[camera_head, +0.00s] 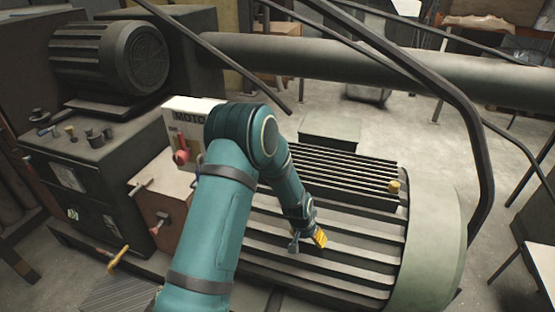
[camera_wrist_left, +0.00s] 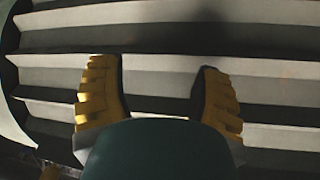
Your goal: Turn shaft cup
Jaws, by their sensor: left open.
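My left gripper (camera_head: 318,239) has yellow fingertips and hovers over the ribbed side of the large grey-green motor (camera_head: 432,240). In the left wrist view the gripper (camera_wrist_left: 158,98) is open, with its two yellow fingers apart and only the motor's ribs (camera_wrist_left: 165,70) showing between them. A small brass-yellow cup-like knob (camera_head: 394,186) sits on top of the motor, right of and beyond the gripper and apart from it. It may be the shaft cup; I cannot tell for sure. My right gripper is not in view.
A thick pipe (camera_head: 350,62) and a bent dark rail (camera_head: 470,130) run above and behind the motor. A control box with knobs (camera_head: 75,165) stands at the left, below a smaller dark motor (camera_head: 110,58). A red-handled lever (camera_head: 181,156) stands left of my arm.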

